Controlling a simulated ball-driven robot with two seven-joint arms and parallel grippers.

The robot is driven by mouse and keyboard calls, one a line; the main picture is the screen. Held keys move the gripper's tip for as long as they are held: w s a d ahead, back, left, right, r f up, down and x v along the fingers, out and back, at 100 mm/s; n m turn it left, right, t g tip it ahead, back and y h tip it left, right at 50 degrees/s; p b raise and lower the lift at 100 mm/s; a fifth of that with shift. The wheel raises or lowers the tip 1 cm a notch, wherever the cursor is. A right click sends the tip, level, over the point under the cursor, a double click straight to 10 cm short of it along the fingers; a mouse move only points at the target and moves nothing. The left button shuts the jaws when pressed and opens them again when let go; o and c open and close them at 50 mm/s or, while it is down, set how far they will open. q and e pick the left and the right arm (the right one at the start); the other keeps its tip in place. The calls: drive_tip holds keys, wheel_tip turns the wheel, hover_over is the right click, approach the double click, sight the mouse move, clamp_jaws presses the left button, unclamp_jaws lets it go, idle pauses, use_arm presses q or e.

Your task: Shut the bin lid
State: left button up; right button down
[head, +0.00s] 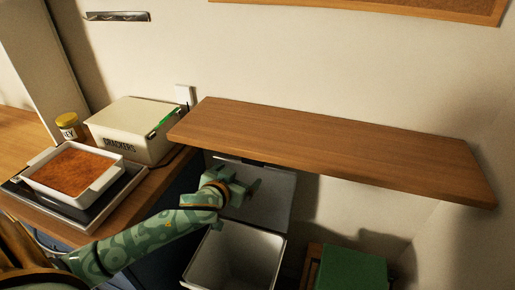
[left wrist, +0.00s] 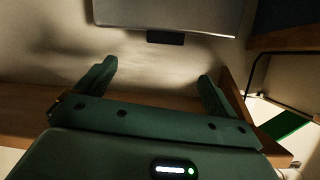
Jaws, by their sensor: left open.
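The bin (head: 236,258) stands below the wooden shelf in the head view, a pale open-topped box. Its grey lid (head: 272,200) stands raised at the back of the bin, its upper edge close under the shelf, so the bin is open. In the left wrist view the lid (left wrist: 170,14) fills the top, with a dark tab on its edge. My left gripper (head: 245,182) is open and empty in front of the lid, above the bin's back left. Its two fingers (left wrist: 157,71) point towards the lid edge, with a gap between. My right gripper is out of view.
The wooden shelf (head: 330,146) overhangs the lid and gripper. Left, a counter (head: 165,183) holds a cracker box (head: 133,122), a yellow-lidded jar (head: 68,125) and a filled white baking dish (head: 76,170). A green-topped object (head: 350,270) stands right of the bin.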

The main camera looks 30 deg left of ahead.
sight(252, 169)
use_arm(q)
drive_tip(key=w+a+f+b, duration=0.1)
drive_tip(key=w+f+b, duration=0.1)
drive_tip(key=w, duration=0.2)
drive_tip(key=w+a+f+n+b, duration=0.1)
drive_tip(key=w+b, duration=0.1)
drive_tip(key=w, duration=0.2)
drive_tip(key=w+a+f+n+b, duration=0.1)
drive_tip(key=w+f+b, duration=0.1)
drive_tip(key=w, duration=0.3)
drive_tip(key=shift+a+f+y, duration=0.3)
drive_tip(key=shift+a+f, duration=0.05)
drive_tip(key=shift+w+a+f, duration=0.1)
drive_tip(key=shift+w, duration=0.45)
